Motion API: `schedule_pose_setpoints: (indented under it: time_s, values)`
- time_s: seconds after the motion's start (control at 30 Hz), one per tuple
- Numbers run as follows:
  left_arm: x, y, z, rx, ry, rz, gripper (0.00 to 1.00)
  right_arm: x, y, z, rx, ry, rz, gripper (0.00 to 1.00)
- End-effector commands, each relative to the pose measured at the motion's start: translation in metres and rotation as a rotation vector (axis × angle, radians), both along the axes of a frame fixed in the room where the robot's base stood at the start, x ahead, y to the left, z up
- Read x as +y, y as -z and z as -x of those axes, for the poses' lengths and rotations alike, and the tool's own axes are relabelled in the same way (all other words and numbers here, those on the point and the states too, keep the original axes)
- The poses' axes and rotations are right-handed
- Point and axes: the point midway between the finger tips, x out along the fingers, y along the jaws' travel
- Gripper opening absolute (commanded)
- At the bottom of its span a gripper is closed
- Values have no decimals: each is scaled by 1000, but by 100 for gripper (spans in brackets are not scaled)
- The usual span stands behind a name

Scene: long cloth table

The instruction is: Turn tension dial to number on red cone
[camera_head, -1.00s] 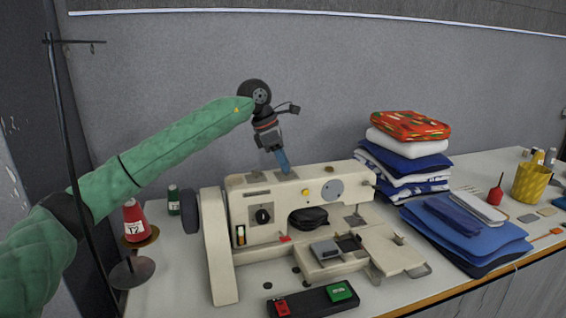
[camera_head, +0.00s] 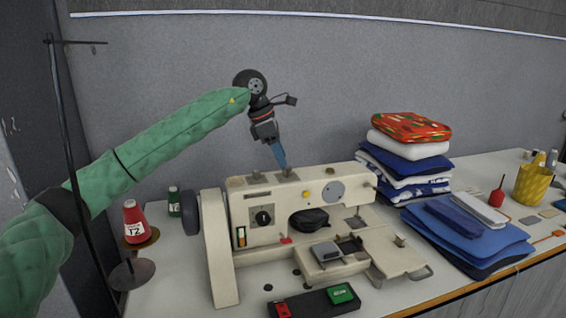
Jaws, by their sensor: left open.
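A cream sewing machine (camera_head: 285,212) stands on the table. A black dial (camera_head: 263,218) sits on its front face at the left; its marks are too small to read. A yellow knob (camera_head: 305,194) and a grey disc (camera_head: 334,192) sit further right on the same face. A red thread cone (camera_head: 135,220) stands left of the machine, with a white label that looks like 12. My left gripper (camera_head: 281,157) is open and points down just above the machine's top, behind and above the dial, touching nothing that I can make out. My right gripper is not in view.
A green cone (camera_head: 174,204) stands behind the red one, near a thin dark stand (camera_head: 75,150). A dark tray with red and green blocks (camera_head: 314,303) lies in front. Folded cloths (camera_head: 408,160), blue fabric (camera_head: 467,235) and a yellow cup (camera_head: 532,184) are at right.

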Motion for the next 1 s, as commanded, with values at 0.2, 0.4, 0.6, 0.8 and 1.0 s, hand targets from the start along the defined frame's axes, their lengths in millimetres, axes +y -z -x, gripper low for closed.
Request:
schedule_pose_setpoints:
  time_s: [0.2, 0.4, 0.6, 0.8, 1.0]
  values:
    - [13, -30, 0, -1, -1, 0, 47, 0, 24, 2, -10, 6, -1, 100]
    - [19, -44, 0, 0, 0, 1, 47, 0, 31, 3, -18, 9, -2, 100]
    - [19, -46, 1, 0, 0, 1, 47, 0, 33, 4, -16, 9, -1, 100]
    - [17, -45, 1, 2, 0, 15, 47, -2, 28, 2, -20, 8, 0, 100]
    - [-12, -43, 9, 27, 0, 220, 47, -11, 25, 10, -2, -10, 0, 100]
